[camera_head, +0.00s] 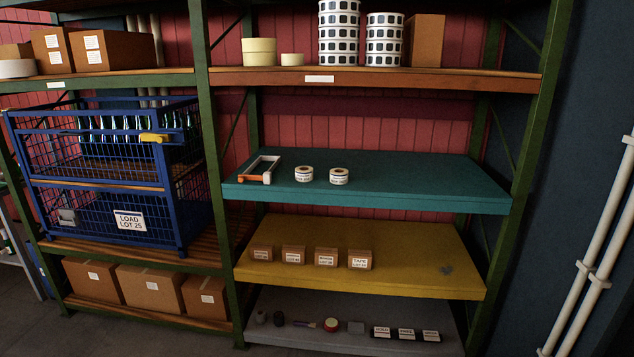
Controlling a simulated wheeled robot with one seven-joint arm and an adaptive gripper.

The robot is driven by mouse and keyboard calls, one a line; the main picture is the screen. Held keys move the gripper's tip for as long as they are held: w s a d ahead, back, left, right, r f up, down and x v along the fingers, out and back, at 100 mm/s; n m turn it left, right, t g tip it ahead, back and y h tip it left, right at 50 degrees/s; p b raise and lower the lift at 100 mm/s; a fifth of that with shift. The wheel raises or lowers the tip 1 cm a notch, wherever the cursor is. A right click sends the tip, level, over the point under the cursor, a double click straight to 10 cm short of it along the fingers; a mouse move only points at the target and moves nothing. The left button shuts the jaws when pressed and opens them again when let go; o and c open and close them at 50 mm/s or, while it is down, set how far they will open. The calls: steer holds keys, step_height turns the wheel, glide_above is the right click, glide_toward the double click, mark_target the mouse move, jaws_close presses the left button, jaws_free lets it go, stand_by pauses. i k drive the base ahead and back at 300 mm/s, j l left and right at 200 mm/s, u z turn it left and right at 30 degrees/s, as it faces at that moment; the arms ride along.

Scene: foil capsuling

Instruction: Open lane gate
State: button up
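No part in view is plainly marked as a lane gate. A blue wire cage (104,182) stands on the left shelf, with a yellow piece like a handle or latch (154,138) on its upper right front. I cannot tell whether this cage has a gate. A white label (130,221) on its lower front reads LOAD LOT 25. Several dark green bottles (115,125) stand in a row inside its upper level. My gripper is not in view.
Right of the cage, a teal shelf (420,180) holds a tape dispenser (260,170) and two label rolls (304,174). A yellow shelf (420,262) below holds several small boxes, and a grey shelf (450,325) small items. White pipes (598,250) run along the right wall.

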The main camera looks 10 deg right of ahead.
mark_target(252, 179)
steer(key=i+j, duration=0.25)
steer(key=i+j+z, duration=0.15)
steer(key=j, duration=0.3)
steer(key=i+j, duration=0.35)
steer(key=i+j+z, duration=0.1)
steer(key=j, duration=0.3)
steer(key=i+j, duration=0.35)
steer(key=i+j+z, duration=0.15)
steer(key=j, duration=0.3)
steer(key=i+j, duration=0.25)
steer(key=j, duration=0.15)
steer(key=i+j+z, duration=0.1)
steer(key=j, duration=0.35)
steer(key=i+l, duration=0.05)
steer(key=i, duration=0.05)
